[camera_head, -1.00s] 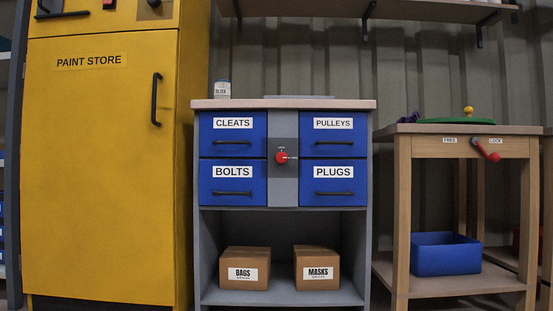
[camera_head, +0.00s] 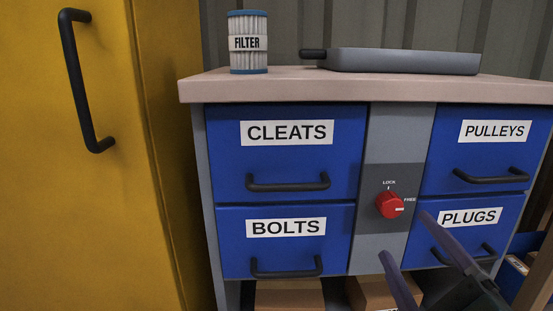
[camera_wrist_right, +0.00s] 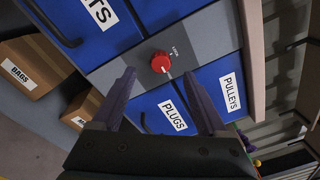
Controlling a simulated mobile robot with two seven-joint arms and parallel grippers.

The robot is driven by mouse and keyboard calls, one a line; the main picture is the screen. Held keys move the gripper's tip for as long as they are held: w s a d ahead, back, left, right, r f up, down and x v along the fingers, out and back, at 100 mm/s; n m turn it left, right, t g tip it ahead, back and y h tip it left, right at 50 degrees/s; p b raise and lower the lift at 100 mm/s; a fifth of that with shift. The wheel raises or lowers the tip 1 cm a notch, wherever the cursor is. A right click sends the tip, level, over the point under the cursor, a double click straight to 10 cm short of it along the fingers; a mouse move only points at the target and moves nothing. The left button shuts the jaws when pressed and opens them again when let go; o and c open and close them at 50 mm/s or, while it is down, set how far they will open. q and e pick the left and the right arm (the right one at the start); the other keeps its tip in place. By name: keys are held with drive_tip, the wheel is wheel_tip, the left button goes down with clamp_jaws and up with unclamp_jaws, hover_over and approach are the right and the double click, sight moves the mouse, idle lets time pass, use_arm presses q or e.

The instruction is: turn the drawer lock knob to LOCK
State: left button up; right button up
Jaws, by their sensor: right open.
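The red drawer lock knob (camera_head: 389,205) sits on a dark plate in the grey middle panel (camera_head: 398,150) of the drawer cabinet. Its white mark points right, toward FREE; LOCK is printed above it. The knob also shows in the right wrist view (camera_wrist_right: 161,62), ahead of the fingers and between their lines. My right gripper (camera_head: 405,248) is open and empty, below and slightly right of the knob in the head view, apart from it. It also shows in the right wrist view (camera_wrist_right: 164,95), with both fingers spread. My left gripper is not in view.
Blue drawers labelled CLEATS (camera_head: 287,155), BOLTS (camera_head: 285,242), PULLEYS (camera_head: 490,150) and PLUGS (camera_head: 470,218) have protruding black handles. A filter (camera_head: 248,42) and a grey tray-like object (camera_head: 405,60) stand on top. A yellow cabinet (camera_head: 110,200) stands left.

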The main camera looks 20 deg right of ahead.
sight(391, 209)
drive_tip(key=x, duration=0.2)
drive_tip(key=b+x, duration=0.1)
drive_tip(key=x, duration=0.2)
drive_tip(key=d+b+x, duration=0.1)
drive_tip(key=x, duration=0.1)
drive_tip(key=shift+w+f, duration=0.15)
drive_tip(key=shift+f, duration=0.1)
drive_tip(key=shift+w+d, duration=0.25)
drive_tip(key=shift+w, duration=0.15)
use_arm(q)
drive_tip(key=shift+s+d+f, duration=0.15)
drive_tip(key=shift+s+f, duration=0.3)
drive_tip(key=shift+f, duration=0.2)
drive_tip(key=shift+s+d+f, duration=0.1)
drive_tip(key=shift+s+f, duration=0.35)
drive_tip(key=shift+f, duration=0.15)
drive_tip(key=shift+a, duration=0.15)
use_arm(e)
clamp_jaws()
